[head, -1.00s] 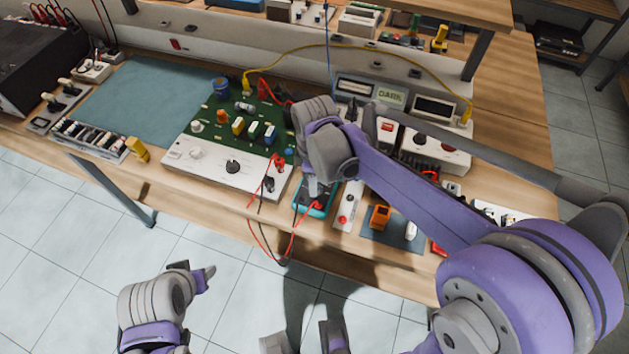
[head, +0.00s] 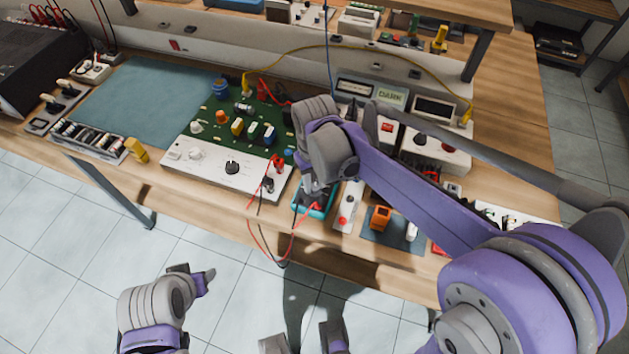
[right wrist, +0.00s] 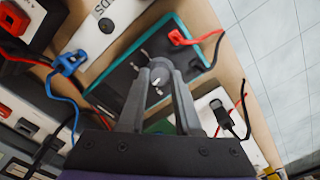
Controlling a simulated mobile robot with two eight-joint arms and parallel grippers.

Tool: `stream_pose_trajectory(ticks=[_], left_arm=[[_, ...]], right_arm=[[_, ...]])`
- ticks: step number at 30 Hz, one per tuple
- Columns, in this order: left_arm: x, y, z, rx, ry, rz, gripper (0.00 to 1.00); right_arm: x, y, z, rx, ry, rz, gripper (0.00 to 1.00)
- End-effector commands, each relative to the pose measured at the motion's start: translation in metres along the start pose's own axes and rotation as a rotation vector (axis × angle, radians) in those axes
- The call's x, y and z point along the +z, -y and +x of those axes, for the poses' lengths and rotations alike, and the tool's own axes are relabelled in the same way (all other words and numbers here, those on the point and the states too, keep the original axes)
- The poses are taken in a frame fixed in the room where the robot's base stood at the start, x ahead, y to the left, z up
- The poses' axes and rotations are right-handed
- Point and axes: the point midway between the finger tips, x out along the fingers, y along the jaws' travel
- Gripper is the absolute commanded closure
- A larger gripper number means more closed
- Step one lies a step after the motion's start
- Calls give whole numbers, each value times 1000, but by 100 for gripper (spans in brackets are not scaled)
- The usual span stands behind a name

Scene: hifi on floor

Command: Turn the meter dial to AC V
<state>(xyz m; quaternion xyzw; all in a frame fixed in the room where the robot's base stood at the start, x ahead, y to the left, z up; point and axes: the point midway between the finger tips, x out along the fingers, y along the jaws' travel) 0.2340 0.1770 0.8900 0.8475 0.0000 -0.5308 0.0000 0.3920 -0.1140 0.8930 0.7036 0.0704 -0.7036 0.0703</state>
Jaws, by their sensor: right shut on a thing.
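The meter (head: 328,207) is a dark slab with a teal edge, lying near the bench's front edge. It also shows in the right wrist view (right wrist: 128,92). My right gripper (head: 315,190) is over it and hides most of its face. In the right wrist view the right gripper (right wrist: 160,82) is shut on the round grey dial (right wrist: 160,70), with a finger on each side. The dial's markings are not readable, so its setting cannot be told. My left arm's end (head: 190,276) hangs over the floor at lower left, away from the bench; its jaw gap is unclear.
Red and black leads hang over the bench edge beside the meter. A red plug (right wrist: 180,37) and a blue plug (right wrist: 68,63) sit near it. A green circuit board (head: 222,115) stands left; an orange block (head: 380,217) stands right. The blue mat (head: 140,100) is clear.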

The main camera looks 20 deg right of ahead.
Motion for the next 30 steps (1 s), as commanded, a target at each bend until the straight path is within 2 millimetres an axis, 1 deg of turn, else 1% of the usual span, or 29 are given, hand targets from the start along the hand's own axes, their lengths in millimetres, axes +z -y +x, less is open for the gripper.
stream_pose_trajectory(ticks=[21,30], left_arm=[[1,0,2,0,1,0,45],[1,0,2,0,1,0,45]], right_arm=[[0,-2,0,0,-1,671,100],[0,-2,0,0,-1,875,100]])
